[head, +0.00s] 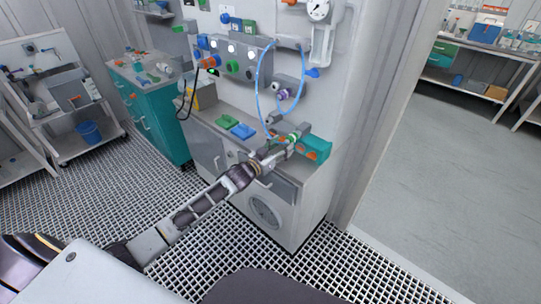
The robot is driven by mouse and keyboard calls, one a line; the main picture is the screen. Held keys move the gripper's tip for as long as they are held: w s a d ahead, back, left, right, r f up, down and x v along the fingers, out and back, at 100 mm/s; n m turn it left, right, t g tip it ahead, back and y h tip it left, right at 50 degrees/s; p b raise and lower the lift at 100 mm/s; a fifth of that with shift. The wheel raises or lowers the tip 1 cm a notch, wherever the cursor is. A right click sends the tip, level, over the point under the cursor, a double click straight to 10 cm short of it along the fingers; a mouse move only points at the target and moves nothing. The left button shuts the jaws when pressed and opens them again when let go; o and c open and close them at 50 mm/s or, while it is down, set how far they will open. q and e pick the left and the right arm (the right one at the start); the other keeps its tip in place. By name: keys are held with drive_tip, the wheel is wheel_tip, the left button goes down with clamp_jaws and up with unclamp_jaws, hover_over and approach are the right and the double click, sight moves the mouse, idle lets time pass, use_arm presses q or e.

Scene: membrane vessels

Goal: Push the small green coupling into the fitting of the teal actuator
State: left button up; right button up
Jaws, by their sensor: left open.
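My left arm reaches up from the lower left in the head view. Its gripper (288,146) is open at the right end of the cabinet's counter. The small green coupling (293,137) shows at the gripper's fingertips, near the lower end of a looping blue tube. I cannot tell whether the fingers touch it. The teal actuator (319,149) sits on the counter just right of the gripper, with orange parts on its front. The gripper hides part of it, and its fitting is not clear. My right gripper is not in view.
The blue tube (259,92) loops down from the wall panel. A green block (227,121) and a blue block (243,131) lie on the counter left of the gripper. A grey connector panel (236,56) is above. Grated floor lies in front.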

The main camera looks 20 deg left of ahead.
use_arm(q)
drive_tip(key=v, duration=0.6)
idle(0.4)
idle(0.7)
